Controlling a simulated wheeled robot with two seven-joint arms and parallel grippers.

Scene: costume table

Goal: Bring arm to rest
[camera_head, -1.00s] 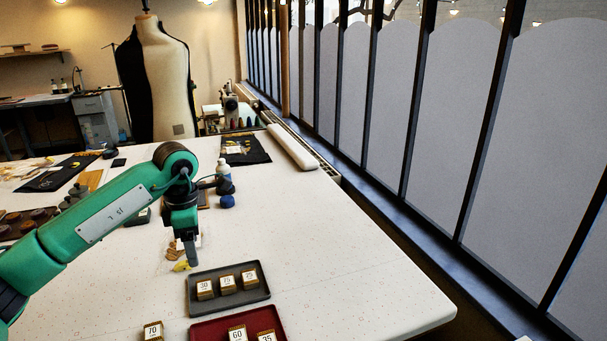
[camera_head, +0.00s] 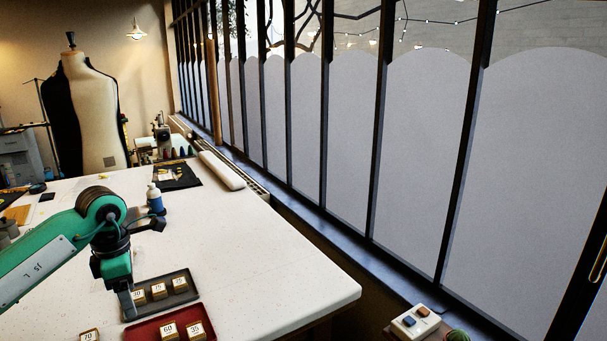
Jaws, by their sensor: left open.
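My left arm comes in from the left, green with a dark wrist. Its gripper (camera_head: 131,303) points down at the left end of the grey tray (camera_head: 187,295), in front of part of it. The jaws are open, with nothing visible between them. I cannot tell whether the fingers touch the tray. My right gripper is not in view.
The grey tray holds several numbered blocks. A red tray (camera_head: 141,333) in front holds blocks marked 60 and 35 (camera_head: 195,329); a block marked 70 (camera_head: 89,335) stands left of it. A bottle (camera_head: 154,199) stands behind the arm. The table's right side is clear.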

